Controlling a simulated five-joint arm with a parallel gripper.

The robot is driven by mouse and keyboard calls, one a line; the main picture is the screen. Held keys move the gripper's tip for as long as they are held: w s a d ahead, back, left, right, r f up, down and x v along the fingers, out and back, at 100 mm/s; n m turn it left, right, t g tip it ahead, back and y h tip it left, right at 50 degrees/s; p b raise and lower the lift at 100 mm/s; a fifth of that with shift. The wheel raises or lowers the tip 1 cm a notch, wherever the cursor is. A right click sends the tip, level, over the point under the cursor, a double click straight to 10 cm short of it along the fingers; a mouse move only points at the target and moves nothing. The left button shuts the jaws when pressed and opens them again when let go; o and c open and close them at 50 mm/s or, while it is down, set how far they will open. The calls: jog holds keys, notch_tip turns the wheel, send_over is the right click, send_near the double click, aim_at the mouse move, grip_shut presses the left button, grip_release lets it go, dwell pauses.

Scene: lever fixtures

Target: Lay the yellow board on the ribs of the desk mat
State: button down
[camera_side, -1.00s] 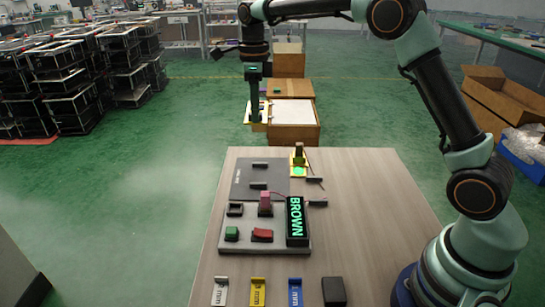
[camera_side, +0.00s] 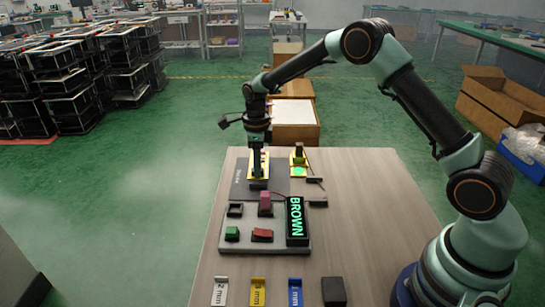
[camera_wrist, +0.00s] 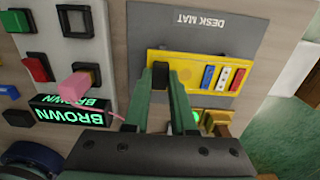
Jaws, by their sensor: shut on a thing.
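The yellow board (camera_side: 251,166) is upright-edged or flat over the far part of the grey desk mat (camera_side: 278,186); the side view does not settle its tilt. In the wrist view the board (camera_wrist: 199,58) spans the mat (camera_wrist: 245,40) and carries a black block and blue, white and red pieces. My gripper (camera_wrist: 168,82) is shut on the board at its black block, and it shows above the mat in the side view (camera_side: 258,152). One dark rib (camera_side: 258,186) shows just in front of the board. The other rib is hidden, and contact with the ribs cannot be told.
A yellow fixture with a green disc (camera_side: 299,171) stands right of the mat. In front is a grey panel (camera_side: 276,246) with switches and a lit BROWN display (camera_side: 296,220). Several coloured mm tags line the front edge.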

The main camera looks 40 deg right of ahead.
jog(key=shift+f, duration=1.15)
jog(key=shift+f, duration=0.1)
jog(key=c, duration=0.7)
grip_release()
jog(key=shift+c, duration=0.2)
